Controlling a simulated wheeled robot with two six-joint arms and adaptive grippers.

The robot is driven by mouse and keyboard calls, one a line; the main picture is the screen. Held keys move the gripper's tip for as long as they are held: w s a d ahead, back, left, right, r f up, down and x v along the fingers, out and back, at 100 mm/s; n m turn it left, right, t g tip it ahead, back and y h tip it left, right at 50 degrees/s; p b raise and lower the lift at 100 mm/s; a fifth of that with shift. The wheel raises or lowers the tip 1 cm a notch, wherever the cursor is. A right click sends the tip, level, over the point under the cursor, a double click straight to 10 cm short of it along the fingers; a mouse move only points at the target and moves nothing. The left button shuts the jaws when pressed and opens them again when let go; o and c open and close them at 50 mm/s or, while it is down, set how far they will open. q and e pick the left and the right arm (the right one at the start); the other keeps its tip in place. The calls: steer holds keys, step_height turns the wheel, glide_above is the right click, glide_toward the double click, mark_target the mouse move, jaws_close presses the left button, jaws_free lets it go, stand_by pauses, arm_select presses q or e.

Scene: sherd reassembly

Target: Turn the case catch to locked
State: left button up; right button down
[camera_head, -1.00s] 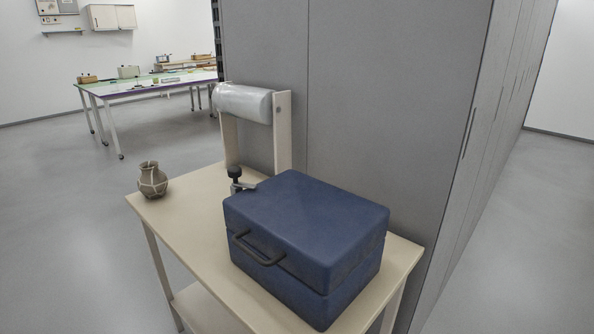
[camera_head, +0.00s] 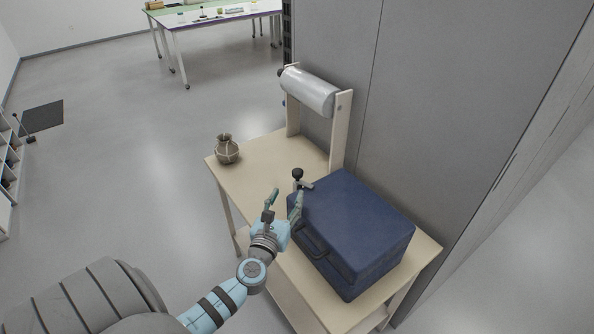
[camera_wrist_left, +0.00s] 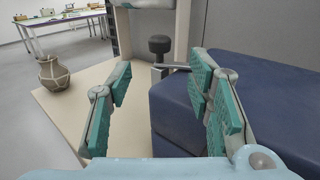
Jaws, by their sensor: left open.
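The blue case (camera_head: 355,225) stands closed on the beige table, and its side also shows in the left wrist view (camera_wrist_left: 170,115). A black knob on a metal post with a short lever (camera_head: 298,175), which looks like the catch, is at the case's left end. In the left wrist view the knob (camera_wrist_left: 159,45) stands upright beyond my fingers, its lever pointing right toward the case. I cannot tell if it is locked. My left gripper (camera_head: 286,198) is open and empty, in front of the knob and apart from it; its fingers (camera_wrist_left: 160,88) frame the lever. My right gripper is not in view.
A bound clay pot (camera_head: 227,150) stands at the table's left corner (camera_head: 262,158). A wrap roll on a wooden stand (camera_head: 310,92) rises behind the knob. A grey wall (camera_head: 440,90) closes off the back. The case's dark handle (camera_head: 325,258) sticks out in front.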

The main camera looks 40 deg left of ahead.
mark_target(296, 178)
arm_select(q)
steer(key=b+x, duration=0.1)
steer(key=x, duration=0.8)
steer(key=shift+w+a+f, duration=0.15)
steer(key=shift+w+a, duration=0.15)
steer(key=shift+w, duration=0.35)
steer(key=shift+c, duration=0.2)
jaws_close()
steer(key=shift+a+h+b, duration=0.1)
steer(key=shift+h+b, duration=0.2)
steer(key=shift+b, duration=0.2)
steer(key=m+h+b, duration=0.2)
steer(key=h+b, duration=0.1)
steer(key=m+t+h+b, duration=0.1)
steer(key=m+h+b, duration=0.1)
steer(key=h+b, duration=0.1)
steer(key=shift+f+b, duration=0.25)
steer(key=shift+b, duration=0.05)
steer(key=shift+r+m, duration=0.15)
steer(key=shift+m, duration=0.15)
steer(key=shift+r+h, duration=0.15)
steer(key=shift+h, duration=0.25)
